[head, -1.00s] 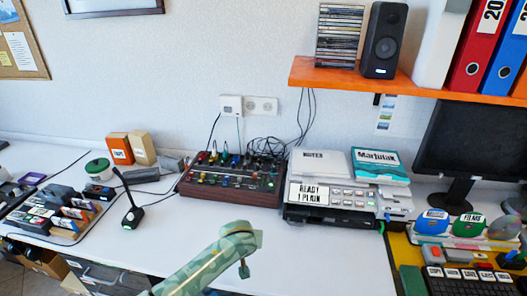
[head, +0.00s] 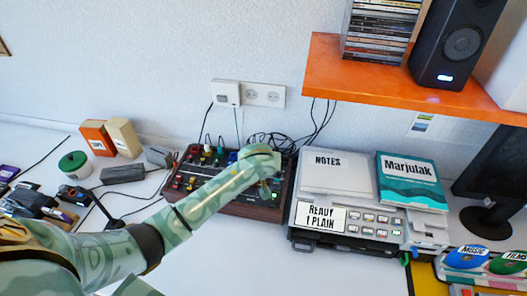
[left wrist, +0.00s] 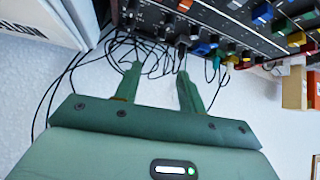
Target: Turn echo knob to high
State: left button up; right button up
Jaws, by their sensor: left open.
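The dark mixer (head: 247,207) with a wooden-looking front and many coloured knobs stands against the wall, partly hidden by my left arm. Its knob panel also shows along the top of the left wrist view (left wrist: 232,28). I cannot tell which knob is the echo knob; labels are too small to read. My left gripper (head: 266,184) is over the right part of the mixer. In the left wrist view its fingers (left wrist: 158,78) are apart with nothing held, near the mixer's edge where the cables gather. My right gripper is not in view.
A grey machine (head: 349,229) with a "READY 1 PLAIN" display stands right of the mixer, carrying notes (head: 336,172) and a teal-white book (head: 412,183). Black cables (head: 270,142) run behind the mixer. An orange shelf (head: 380,82) hangs above right. Boxes (head: 97,138) stand at left.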

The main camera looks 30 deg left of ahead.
pick_arm(q)
jog(key=b+x, duration=0.8)
jog(key=x, duration=0.6)
jog(key=shift+a+f, duration=0.1)
jog(key=shift+f, duration=0.35)
jog(key=shift+w+a+f+b, duration=0.15)
jog(key=shift+w+f+b, duration=0.1)
jog(key=shift+w+b, duration=0.2)
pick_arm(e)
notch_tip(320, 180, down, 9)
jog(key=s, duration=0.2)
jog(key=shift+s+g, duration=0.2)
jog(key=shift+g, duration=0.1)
pick_arm(q)
jog(key=shift+r, duration=0.1)
grip_shut()
